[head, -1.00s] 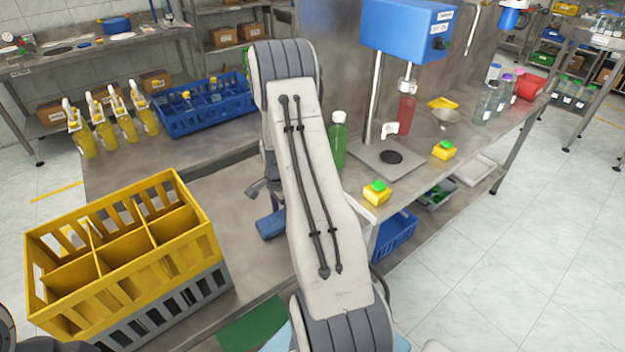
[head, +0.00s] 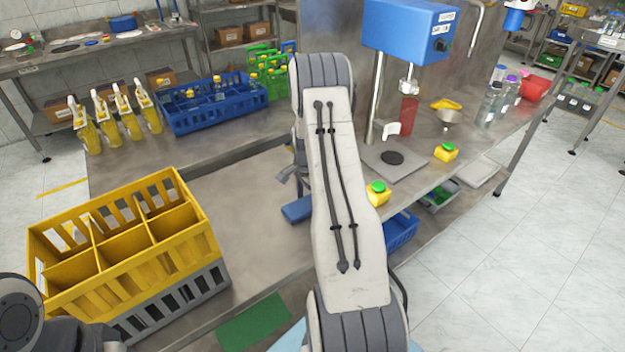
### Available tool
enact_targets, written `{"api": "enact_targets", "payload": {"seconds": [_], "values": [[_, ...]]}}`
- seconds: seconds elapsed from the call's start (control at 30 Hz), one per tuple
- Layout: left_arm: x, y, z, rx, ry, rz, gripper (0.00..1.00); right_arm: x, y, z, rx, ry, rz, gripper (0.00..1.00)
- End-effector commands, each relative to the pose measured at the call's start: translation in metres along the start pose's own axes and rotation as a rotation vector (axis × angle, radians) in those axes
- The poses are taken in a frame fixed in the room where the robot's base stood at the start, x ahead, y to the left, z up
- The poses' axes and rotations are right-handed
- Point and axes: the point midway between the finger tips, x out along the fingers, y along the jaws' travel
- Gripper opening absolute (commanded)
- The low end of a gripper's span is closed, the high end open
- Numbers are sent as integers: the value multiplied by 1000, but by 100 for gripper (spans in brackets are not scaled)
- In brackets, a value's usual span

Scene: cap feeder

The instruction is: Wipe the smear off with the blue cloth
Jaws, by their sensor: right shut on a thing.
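The blue cloth (head: 297,209) shows as a small flat blue piece near the front edge of the steel bench, left of my right forearm. My right gripper (head: 291,184) is shut on it, just above the bench top; the forearm hides part of the gripper and the cloth. I cannot tell whether the cloth touches the surface. I cannot make out a clear smear on the bare bench (head: 235,205) to the left of the cloth. My left gripper is out of view; only part of my left arm shows at the lower left.
A yellow divided crate (head: 62,262) stands on a grey one at the front left. A blue crate (head: 180,122) and several yellow spray bottles (head: 128,112) stand behind. The middle bench is clear.

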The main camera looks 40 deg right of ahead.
Motion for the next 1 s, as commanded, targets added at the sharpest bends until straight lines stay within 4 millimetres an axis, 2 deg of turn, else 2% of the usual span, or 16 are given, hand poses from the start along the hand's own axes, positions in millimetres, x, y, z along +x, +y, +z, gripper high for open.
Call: {"api": "enact_targets", "payload": {"seconds": [0.07, 0.13, 0.7, 1.0], "values": [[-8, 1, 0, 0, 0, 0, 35, -7, 0, 0, -1, 0, 1, 23], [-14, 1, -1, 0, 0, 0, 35, -26, -1, 0, -1, 2, -4, 23], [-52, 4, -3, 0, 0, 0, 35, -76, -2, 3, -5, 1, -1, 23], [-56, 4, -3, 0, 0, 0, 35, -82, -2, 4, -5, 0, 0, 23]]}}
